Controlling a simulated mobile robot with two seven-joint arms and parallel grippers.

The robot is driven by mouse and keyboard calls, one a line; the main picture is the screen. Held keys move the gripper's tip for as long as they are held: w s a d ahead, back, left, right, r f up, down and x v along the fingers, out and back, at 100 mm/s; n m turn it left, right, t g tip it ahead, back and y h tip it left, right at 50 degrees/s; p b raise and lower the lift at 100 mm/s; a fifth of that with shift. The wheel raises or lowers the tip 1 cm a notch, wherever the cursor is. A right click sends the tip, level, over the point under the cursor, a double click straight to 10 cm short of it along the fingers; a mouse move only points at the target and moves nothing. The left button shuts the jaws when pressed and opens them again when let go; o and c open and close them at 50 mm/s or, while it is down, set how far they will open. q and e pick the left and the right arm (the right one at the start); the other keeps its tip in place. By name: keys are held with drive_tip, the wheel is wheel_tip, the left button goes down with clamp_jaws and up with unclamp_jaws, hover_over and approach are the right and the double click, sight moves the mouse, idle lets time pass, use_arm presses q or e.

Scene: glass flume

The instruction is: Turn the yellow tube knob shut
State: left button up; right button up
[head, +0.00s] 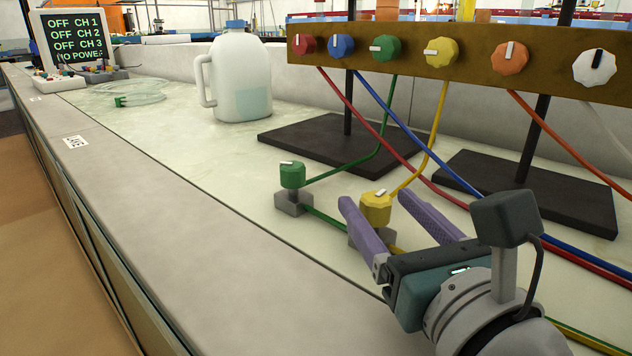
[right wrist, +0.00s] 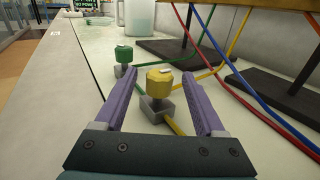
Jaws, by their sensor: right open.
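The yellow tube knob (head: 376,209) sits on a small grey valve block on the yellow tube, with a white pointer mark on top. It also shows in the right wrist view (right wrist: 159,84), centred between my fingers. My right gripper (head: 375,199) is open, with one purple finger on each side of the knob. In the right wrist view (right wrist: 159,74) a gap shows on both sides of the knob, so neither finger appears to touch it. The grey block is partly hidden by the left finger in the head view. My left gripper is not in view.
A green tube knob (head: 292,175) stands on its own block just left of the yellow one. Behind is a brown panel (head: 400,75) with several coloured knobs and tubes. A white jug (head: 238,75) stands farther back. A grey ledge (head: 180,235) runs along the front.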

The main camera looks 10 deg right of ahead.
sight(369, 193)
drive_tip(key=w, duration=0.5)
drive_tip(key=shift+w+a, duration=0.1)
drive_tip(key=shift+a, duration=0.1)
clamp_jaws()
idle(0.4)
